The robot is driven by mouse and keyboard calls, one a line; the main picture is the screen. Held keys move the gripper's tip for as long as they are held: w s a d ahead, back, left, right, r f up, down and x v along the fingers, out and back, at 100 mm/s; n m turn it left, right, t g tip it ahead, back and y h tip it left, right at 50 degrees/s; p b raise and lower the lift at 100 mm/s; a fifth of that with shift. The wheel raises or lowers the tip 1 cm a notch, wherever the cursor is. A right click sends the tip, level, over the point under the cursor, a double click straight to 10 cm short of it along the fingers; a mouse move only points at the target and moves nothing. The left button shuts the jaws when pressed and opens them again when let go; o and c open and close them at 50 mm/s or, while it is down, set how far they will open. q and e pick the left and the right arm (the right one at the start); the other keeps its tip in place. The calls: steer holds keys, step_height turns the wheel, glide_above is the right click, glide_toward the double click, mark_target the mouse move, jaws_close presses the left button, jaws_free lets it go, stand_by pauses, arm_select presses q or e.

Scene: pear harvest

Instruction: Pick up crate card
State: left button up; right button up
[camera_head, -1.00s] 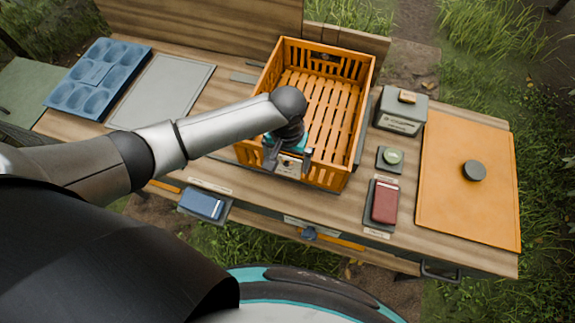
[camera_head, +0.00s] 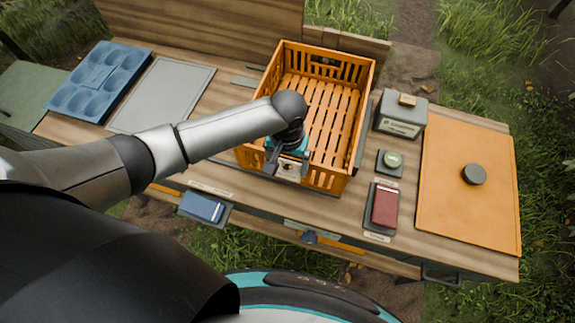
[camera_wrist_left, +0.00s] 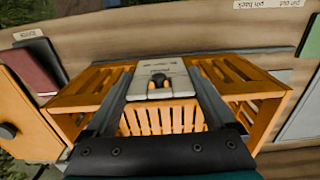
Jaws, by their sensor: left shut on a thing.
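The crate card (camera_head: 289,172) is a small pale card with a dark mark, at the near wall of the orange slatted crate (camera_head: 328,178). In the left wrist view, the card (camera_wrist_left: 160,68) lies between the two fingers, in front of the crate's slats. My left gripper (camera_head: 286,166) reaches down over the crate's near wall and is shut on the card. It also shows in the left wrist view (camera_wrist_left: 162,92). The card's lower part is hard to make out. My right gripper is not in view.
Right of the crate are a grey box (camera_head: 402,113), a green round item (camera_head: 393,160), a red booklet (camera_head: 385,206) and an orange mat (camera_head: 450,205). A blue booklet (camera_head: 202,206) lies at the front edge. A blue moulded tray (camera_head: 98,77) and grey mat (camera_head: 162,95) lie left.

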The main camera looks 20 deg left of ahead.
arm_select(q)
steer(key=shift+r, duration=0.1)
steer(key=shift+r, duration=0.15)
steer(key=shift+s, duration=0.3)
steer(key=s, duration=1.7)
steer(key=shift+s+a+p, duration=0.2)
steer(key=shift+a+p, duration=0.1)
steer(key=shift+p, duration=0.15)
